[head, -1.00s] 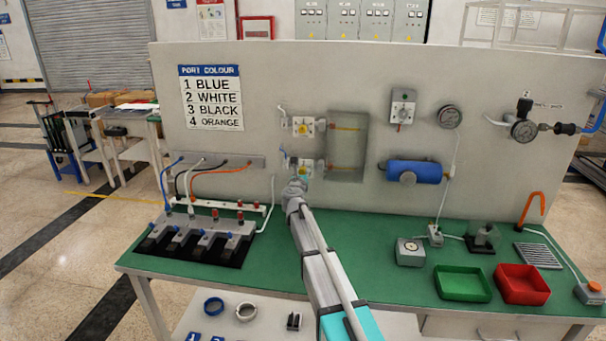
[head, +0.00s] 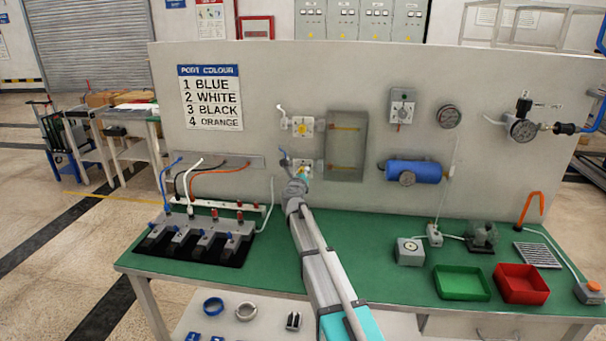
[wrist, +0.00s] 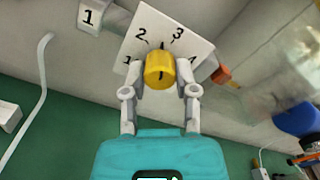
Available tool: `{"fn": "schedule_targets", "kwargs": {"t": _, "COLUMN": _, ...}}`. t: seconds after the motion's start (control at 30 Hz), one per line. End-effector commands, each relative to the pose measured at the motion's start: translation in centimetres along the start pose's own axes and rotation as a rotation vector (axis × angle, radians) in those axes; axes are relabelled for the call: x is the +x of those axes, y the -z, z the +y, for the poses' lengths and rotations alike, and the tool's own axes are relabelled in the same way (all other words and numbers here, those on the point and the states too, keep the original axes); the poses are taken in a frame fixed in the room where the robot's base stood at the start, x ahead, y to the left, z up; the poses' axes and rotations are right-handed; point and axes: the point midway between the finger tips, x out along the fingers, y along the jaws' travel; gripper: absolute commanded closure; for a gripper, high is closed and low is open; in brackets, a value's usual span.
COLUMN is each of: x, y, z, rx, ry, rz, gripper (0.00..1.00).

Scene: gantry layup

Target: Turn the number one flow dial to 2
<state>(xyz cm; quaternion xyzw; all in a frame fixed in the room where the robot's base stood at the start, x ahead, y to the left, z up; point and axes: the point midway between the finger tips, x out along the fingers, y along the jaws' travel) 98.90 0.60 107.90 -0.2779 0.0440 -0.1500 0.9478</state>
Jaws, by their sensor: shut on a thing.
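The number one flow dial is a yellow knob (wrist: 160,69) on a white plate (wrist: 190,39) marked 1 to 4, with a "1" tag (wrist: 89,16) beside it in the wrist view. A dark line on the knob points about straight up in that picture, between the 2 and the 3. My gripper (wrist: 161,72) is shut on the knob, one finger on each side. In the head view my gripper (head: 300,178) is at the lower of two dials on the panel and covers part of its plate (head: 303,165).
A second yellow dial (head: 304,127) sits just above. A clear-fronted box (head: 346,146) with tubes is close on the right. The port block (head: 205,236) with coloured hoses stands on the left. Green bench space (head: 370,225) is free right of my arm.

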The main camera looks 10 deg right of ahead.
Motion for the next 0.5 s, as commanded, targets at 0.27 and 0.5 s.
{"fn": "schedule_targets", "kwargs": {"t": 0.27, "x": 0.1, "y": 0.01, "z": -0.1, "rx": -0.263, "ry": 0.001, "rz": 0.0, "gripper": 1.0}}
{"fn": "schedule_targets", "kwargs": {"t": 0.5, "x": 0.12, "y": 0.0, "z": -0.13, "rx": -0.467, "ry": 0.001, "rz": 0.0, "gripper": 1.0}}
